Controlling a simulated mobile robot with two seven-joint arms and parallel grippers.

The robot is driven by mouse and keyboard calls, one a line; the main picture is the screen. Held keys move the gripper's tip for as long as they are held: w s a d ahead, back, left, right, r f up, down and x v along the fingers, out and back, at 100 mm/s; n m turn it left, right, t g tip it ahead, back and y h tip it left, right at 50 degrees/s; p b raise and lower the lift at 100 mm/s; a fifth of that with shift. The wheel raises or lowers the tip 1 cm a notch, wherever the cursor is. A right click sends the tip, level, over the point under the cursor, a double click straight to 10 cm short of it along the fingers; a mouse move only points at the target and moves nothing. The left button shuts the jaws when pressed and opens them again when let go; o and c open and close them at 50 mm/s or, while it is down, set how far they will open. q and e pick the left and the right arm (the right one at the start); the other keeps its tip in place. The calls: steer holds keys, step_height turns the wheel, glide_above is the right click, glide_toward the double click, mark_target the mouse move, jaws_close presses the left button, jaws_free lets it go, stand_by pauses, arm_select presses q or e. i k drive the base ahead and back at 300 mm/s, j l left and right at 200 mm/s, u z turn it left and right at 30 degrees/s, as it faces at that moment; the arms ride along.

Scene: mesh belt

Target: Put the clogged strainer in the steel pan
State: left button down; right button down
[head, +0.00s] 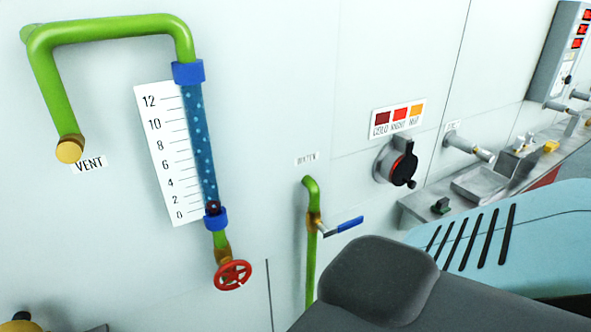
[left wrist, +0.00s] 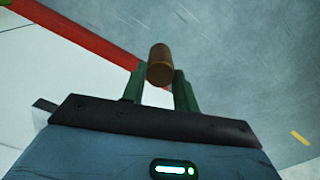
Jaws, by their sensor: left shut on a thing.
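My left gripper (left wrist: 160,88) has its two dark green fingers shut on a brown cylinder (left wrist: 159,62), which looks like the clogged strainer. It stands up between the fingertips, and its lower end is hidden between them. The left gripper does not show in the head view. A shallow grey metal tray (head: 481,186), which looks like the steel pan, sits on the bench at the right of the head view. It looks empty from here. My right gripper is in neither view.
The bench (head: 412,208) runs along the wall at right, with a small black-and-green item (head: 441,205) near its close end. A red handwheel (head: 233,275), a blue-handled valve (head: 343,226) and a black dial (head: 403,169) stick out from the wall.

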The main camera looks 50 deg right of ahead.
mark_target(475, 190)
steer(key=k+l, duration=0.15)
steer(key=l, duration=0.25)
steer(key=k+l, duration=0.1)
steer(key=l, duration=0.3)
steer(key=k+l, duration=0.15)
steer(key=l, duration=0.25)
steer(key=k+l, duration=0.15)
steer(key=l, duration=0.25)
steer(key=k+l, duration=0.1)
steer(key=l, duration=0.3)
steer(key=k+l, duration=0.15)
steer(key=l, duration=0.25)
steer(key=k+l, duration=0.1)
steer(key=l, duration=0.3)
steer(key=z, duration=2.4)
steer(key=i, duration=0.2)
